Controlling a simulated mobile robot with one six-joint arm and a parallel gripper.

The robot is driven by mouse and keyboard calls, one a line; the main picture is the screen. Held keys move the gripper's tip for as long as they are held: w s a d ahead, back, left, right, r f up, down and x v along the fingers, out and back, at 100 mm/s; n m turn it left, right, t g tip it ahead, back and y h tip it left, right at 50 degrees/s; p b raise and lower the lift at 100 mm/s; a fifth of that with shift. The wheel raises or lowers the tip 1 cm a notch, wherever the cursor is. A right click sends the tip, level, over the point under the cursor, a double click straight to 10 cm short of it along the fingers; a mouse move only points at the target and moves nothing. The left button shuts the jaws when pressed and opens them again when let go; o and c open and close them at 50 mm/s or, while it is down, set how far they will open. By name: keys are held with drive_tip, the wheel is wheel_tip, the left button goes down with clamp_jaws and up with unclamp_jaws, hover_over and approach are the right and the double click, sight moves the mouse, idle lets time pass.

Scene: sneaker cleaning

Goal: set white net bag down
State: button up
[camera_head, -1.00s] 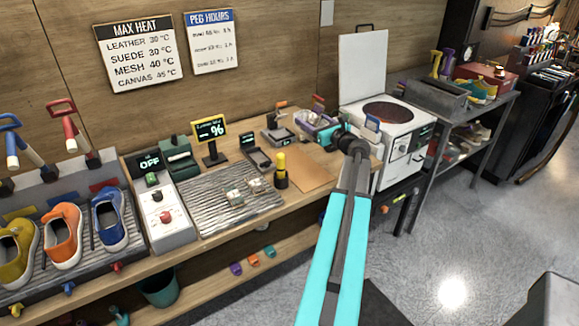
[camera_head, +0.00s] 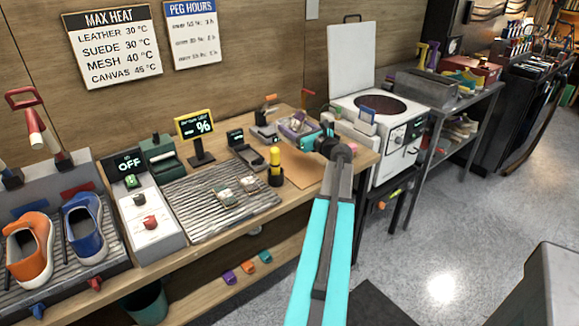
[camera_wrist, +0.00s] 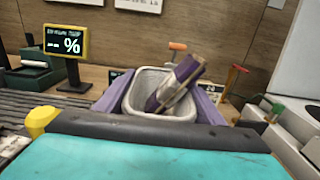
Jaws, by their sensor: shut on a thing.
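The white net bag (camera_wrist: 158,88) is a pale, open-topped mesh pouch with a purple item (camera_wrist: 178,82) sticking up out of it at a tilt. My gripper (camera_wrist: 158,104) has a purple finger on each side of the bag and is shut on it. In the head view my gripper (camera_head: 312,138) is at the end of my turquoise arm, over the far part of the wooden workbench (camera_head: 190,283). The bag is small and partly hidden there. I cannot tell whether it touches the bench.
A brown mat (camera_head: 308,173) lies under my arm. A yellow-topped bottle (camera_head: 275,167), a small grey device (camera_head: 245,157) and a ridged metal tray (camera_head: 205,222) are left of it. A white machine with an open lid (camera_head: 352,62) stands to the right. A percent display (camera_head: 195,126) stands behind.

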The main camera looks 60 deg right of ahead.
drive_tip(key=shift+w, duration=0.1)
drive_tip(key=shift+a+f+p, duration=0.1)
drive_tip(key=shift+f+p, duration=0.25)
drive_tip(key=shift+f, duration=2.75)
drive_tip(key=shift+f, duration=1.9)
drive_tip(key=shift+f, duration=0.15)
drive_tip(key=o, duration=1.2)
drive_tip(key=shift+c, duration=0.2)
drive_tip(key=shift+r, duration=0.2)
drive_tip(key=b, duration=0.2)
hover_over(312, 177)
